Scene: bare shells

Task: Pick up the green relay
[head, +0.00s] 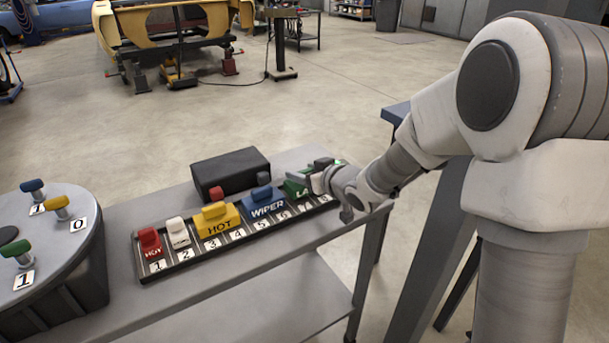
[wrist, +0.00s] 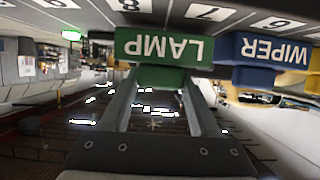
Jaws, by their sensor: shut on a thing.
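The green relay (head: 297,187), marked LAMP, is near the right end of the numbered strip (head: 185,263), right of the blue WIPER relay (head: 264,205). In the wrist view the green relay (wrist: 160,47) appears upside down, by numbers 7 and 8. My gripper (head: 316,181) reaches in from the right and is shut on the green relay. In the wrist view the two fingers (wrist: 160,80) are on its handle part. I cannot tell whether the relay's base is seated in the strip or lifted slightly.
A round stand (head: 60,250) with coloured knobs is at left. The bench's front (head: 250,272) is clear.

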